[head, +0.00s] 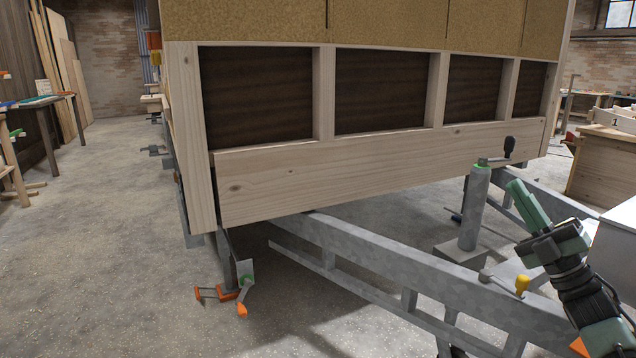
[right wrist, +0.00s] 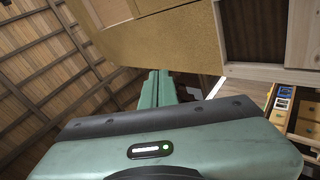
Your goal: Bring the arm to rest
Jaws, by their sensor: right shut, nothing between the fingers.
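My right gripper (head: 528,204) is at the right side of the head view, raised in front of the trailer drawbar and pointing up and to the left. Its green fingers are together and hold nothing. In the right wrist view the closed fingers (right wrist: 157,88) point toward the hut's wall panel and the roof beams. In the head view the gripper appears apart from the hut and the jockey post. My left gripper is not in view.
The hut's timber frame (head: 380,170) fills the middle. Below it run the grey steel drawbar (head: 390,262) and an upright jack post (head: 474,210). A wooden cabinet (head: 602,165) is at right.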

